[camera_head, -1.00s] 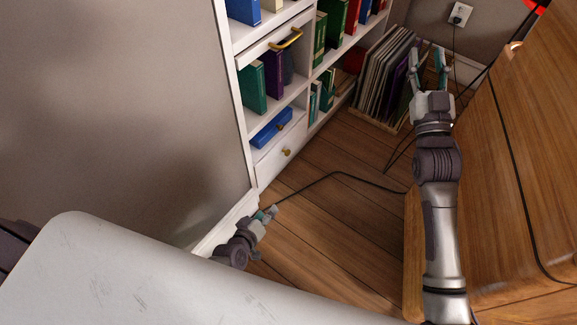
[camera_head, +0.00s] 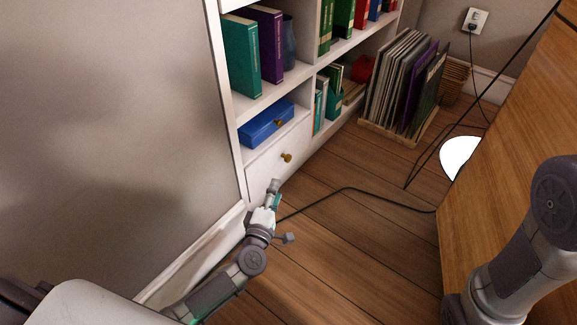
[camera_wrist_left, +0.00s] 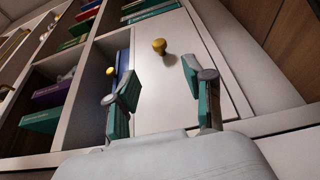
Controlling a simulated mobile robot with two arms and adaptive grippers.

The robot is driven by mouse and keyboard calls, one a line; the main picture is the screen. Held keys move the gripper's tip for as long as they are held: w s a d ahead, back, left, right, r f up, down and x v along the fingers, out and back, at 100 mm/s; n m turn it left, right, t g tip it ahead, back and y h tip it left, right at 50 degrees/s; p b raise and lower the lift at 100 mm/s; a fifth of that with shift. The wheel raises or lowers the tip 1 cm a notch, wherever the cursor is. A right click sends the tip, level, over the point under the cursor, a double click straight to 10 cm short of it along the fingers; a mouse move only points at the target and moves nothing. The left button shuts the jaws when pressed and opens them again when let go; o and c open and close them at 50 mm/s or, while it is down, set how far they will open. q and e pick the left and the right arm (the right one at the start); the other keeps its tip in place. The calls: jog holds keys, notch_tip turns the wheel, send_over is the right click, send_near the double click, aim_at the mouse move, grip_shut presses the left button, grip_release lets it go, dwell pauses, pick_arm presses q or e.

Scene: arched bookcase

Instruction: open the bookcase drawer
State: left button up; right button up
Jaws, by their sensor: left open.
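The bookcase drawer (camera_head: 270,164) is a white front at the bottom of the bookcase, with a round brass knob (camera_head: 286,157). It looks shut. In the left wrist view, the drawer front (camera_wrist_left: 172,92) fills the middle and its knob (camera_wrist_left: 160,46) stands out beyond the fingertips. My left gripper (camera_head: 274,196) is low in front of the drawer, just below the knob in the head view. In the left wrist view it is open (camera_wrist_left: 160,82), with teal pads apart, nothing between them and the knob ahead of the gap. My right gripper is out of view.
A blue box (camera_head: 266,123) with a small knob lies on the shelf above the drawer. Books (camera_head: 240,55) fill the shelves. Records (camera_head: 405,85) stand in a rack on the floor. A black cable (camera_head: 350,188) crosses the wooden floor. A wooden furniture side (camera_head: 495,140) stands at right.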

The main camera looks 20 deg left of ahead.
aim_at(288, 161)
pick_arm(q)
jog(key=w+b, duration=0.2)
jog(key=w, duration=0.2)
jog(key=w+b, duration=0.2)
jog(key=w, duration=0.2)
jog(key=w+b, duration=0.2)
jog(key=w, duration=0.2)
jog(key=shift+w+a+f, duration=0.15)
jog(key=shift+w+a, duration=0.1)
jog(key=shift+w, duration=0.6)
jog(key=shift+r, duration=0.2)
grip_shut()
